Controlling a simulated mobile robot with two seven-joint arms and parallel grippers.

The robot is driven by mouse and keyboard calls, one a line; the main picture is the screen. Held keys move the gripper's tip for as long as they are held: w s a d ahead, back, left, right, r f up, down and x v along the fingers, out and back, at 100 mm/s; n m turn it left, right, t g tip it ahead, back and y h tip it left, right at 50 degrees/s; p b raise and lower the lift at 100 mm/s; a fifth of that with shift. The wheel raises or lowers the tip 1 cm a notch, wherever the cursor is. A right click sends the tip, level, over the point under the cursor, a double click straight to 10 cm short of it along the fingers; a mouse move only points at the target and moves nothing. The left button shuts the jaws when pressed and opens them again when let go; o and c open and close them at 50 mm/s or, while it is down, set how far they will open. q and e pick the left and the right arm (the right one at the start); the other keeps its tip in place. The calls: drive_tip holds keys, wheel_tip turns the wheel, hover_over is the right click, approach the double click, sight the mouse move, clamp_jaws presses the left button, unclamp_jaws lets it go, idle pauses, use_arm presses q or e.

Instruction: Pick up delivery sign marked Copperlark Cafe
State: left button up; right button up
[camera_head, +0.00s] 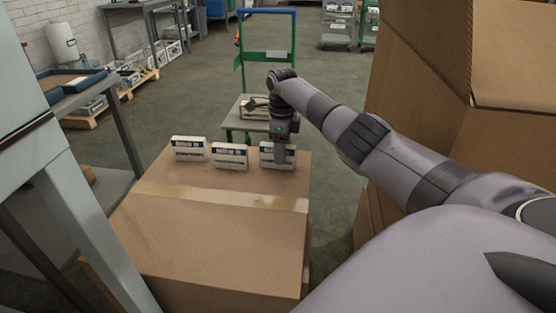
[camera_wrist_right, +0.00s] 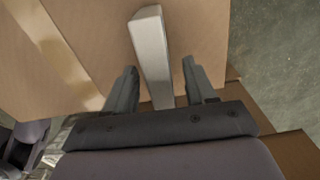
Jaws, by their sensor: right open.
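Three small white signs stand upright in a row on a cardboard box: a left one (camera_head: 189,149), a middle one (camera_head: 230,157) and a right one (camera_head: 266,157). Their lettering is too small to read, so I cannot tell which is marked Copperlark Cafe. My right gripper (camera_head: 280,157) is over the right sign and hides part of it. In the right wrist view that sign (camera_wrist_right: 151,45) is seen edge-on, between the two open fingers of my right gripper (camera_wrist_right: 159,68), with gaps on both sides. My left gripper is not in view.
The cardboard box (camera_head: 215,240) has a tan tape strip across its top. A large open carton (camera_head: 425,60) stands at the right. A cart with a green frame (camera_head: 267,12) is behind the box. A grey workbench (camera_head: 75,95) is at the left.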

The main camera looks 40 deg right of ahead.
wheel_tip(320, 180, down, 2)
drive_tip(key=shift+c, duration=0.3)
clamp_jaws()
drive_tip(key=shift+r, duration=0.15)
